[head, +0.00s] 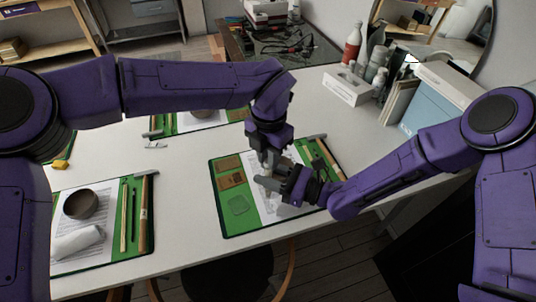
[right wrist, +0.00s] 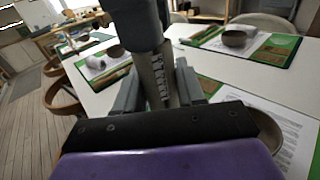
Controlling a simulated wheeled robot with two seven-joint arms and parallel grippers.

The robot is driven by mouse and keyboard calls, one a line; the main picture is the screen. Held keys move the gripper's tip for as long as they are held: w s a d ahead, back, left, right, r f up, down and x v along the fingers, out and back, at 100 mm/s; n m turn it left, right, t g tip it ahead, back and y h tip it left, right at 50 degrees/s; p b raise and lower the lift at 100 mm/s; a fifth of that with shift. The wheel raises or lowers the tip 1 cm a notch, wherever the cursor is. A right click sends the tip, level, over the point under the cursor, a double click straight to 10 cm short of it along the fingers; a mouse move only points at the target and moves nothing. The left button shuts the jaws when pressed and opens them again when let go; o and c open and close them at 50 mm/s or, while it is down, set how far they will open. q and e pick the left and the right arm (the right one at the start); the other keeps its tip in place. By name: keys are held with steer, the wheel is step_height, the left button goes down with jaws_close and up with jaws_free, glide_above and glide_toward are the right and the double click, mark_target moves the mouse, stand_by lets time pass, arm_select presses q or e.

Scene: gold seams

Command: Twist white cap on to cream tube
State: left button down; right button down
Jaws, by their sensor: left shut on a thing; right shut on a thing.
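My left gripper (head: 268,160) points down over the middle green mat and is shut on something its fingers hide. The grippers meet closely.
The middle green mat (head: 232,222) carries paper, brown patches and tools. The left mat (head: 100,262) holds a brown bowl (head: 80,204), a white roll (head: 77,242) and a hammer (head: 144,205). Bare white table (head: 180,190) lies between the mats.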

arm_select(q)
steer(key=c, duration=0.9)
jaws_free()
step_height(320, 180, up, 12)
steer(key=shift+r, duration=0.1)
